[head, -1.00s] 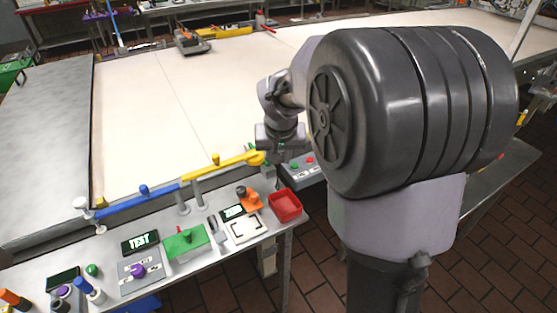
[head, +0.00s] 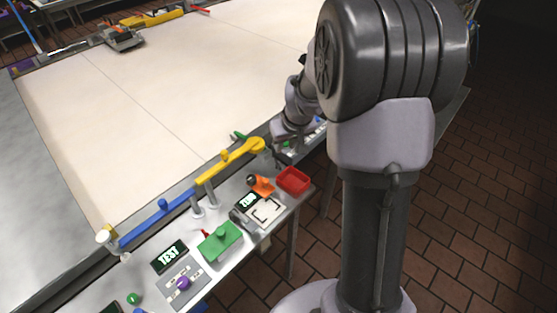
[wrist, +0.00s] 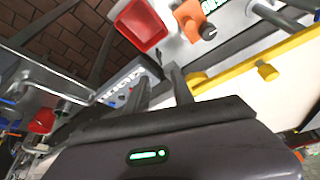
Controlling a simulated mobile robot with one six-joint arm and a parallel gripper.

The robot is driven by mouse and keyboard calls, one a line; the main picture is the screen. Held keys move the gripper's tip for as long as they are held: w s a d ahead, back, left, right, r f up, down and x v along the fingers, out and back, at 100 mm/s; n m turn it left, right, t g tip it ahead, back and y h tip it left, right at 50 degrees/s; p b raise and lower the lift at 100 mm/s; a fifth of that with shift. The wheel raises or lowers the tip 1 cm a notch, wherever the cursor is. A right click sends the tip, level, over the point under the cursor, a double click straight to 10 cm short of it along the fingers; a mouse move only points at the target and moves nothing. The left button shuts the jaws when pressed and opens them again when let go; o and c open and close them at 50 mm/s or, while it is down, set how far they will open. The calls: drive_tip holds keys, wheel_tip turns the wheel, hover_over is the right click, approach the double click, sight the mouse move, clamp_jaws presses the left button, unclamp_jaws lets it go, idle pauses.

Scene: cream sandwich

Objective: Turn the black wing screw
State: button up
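A round black knob (wrist: 208,31) sits on an orange part (wrist: 187,18) at the top of the wrist view. In the head view the same orange part (head: 263,186) stands on the bench with a dark knob (head: 252,180) at its upper left. I cannot tell whether this knob is the black wing screw; no wing shape is clear. My gripper (wrist: 158,80) has its two dark fingers apart with nothing seen between them. In the head view my gripper (head: 279,156) is small, above the bench near the end of the yellow bar, apart from the orange part.
A red bin (head: 293,180) stands right of the orange part. A yellow bar (head: 228,161) and a blue bar (head: 157,216) run along the bench's back edge. A green block (head: 220,240) and a purple knob (head: 183,282) are nearer the front. The large white surface (head: 150,100) is mostly clear.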

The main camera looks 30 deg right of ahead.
sight(278, 164)
drive_tip(key=b+x, duration=0.3)
drive_tip(key=x, duration=1.2)
drive_tip(key=shift+s+d, duration=0.1)
drive_tip(key=shift+d, duration=0.1)
clamp_jaws()
drive_tip(key=shift+r, duration=0.1)
